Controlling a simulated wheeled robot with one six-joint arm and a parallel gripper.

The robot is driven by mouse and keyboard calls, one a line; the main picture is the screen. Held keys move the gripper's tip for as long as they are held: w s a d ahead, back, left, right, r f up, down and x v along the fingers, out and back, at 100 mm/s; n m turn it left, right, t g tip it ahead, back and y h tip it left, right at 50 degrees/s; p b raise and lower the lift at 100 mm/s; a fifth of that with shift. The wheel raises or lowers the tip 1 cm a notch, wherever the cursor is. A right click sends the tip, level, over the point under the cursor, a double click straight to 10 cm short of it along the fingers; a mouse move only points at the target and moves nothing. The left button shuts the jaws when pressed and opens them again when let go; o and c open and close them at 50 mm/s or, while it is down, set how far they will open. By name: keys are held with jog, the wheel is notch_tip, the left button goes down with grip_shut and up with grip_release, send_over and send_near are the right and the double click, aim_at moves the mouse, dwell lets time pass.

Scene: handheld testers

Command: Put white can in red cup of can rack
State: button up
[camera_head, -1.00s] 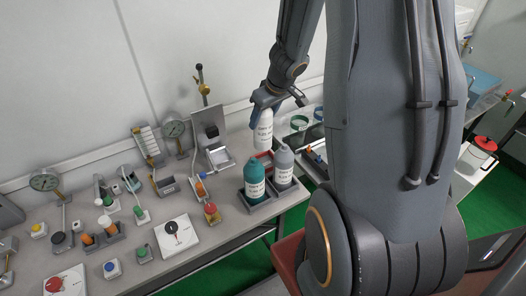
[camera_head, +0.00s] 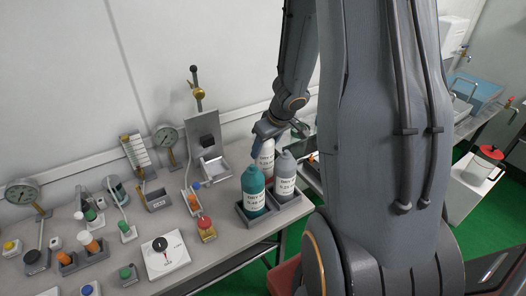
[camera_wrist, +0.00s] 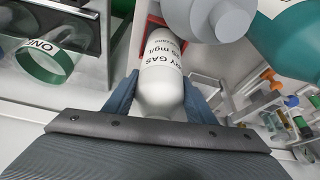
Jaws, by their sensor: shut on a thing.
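My gripper (camera_head: 268,130) is shut on the white can (camera_head: 265,157), near its upper end. In the wrist view the gripper (camera_wrist: 160,98) has one blue finger on each side of the white can (camera_wrist: 162,88). The can's lower end is at the red cup (camera_head: 269,178) at the back of the can rack (camera_head: 268,223). Part of the red cup (camera_wrist: 148,28) shows beside the can in the wrist view. How deep the can sits in it is hidden. The can looks about upright.
A teal can (camera_head: 253,190) and a grey can (camera_head: 284,172) stand in the rack's front, close to the white can. A green ring (camera_wrist: 45,62) lies to the left in the wrist view. Several testers fill the table's left side.

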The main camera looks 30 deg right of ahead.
jog(key=shift+f, duration=0.1)
jog(key=shift+f, duration=0.15)
jog(key=o, duration=1.2)
notch_tip(320, 180, up, 15)
jog(key=s+a+t+h+p, duration=0.1)
jog(key=s+h+p, duration=0.15)
jog(key=p, duration=0.55)
jog(key=s+a+r+g, duration=0.1)
jog(key=s+a, duration=0.3)
jog(key=s+a+r+m+g+y, duration=0.1)
jog(key=s+a, duration=0.3)
jog(key=a, duration=0.1)
jog(key=s+a+r+m+g, duration=0.1)
jog(key=s+a, duration=0.3)
jog(key=a, duration=0.1)
jog(key=shift+s+a+y, duration=0.15)
jog(key=shift+s+y, duration=0.2)
jog(key=shift+s, duration=0.05)
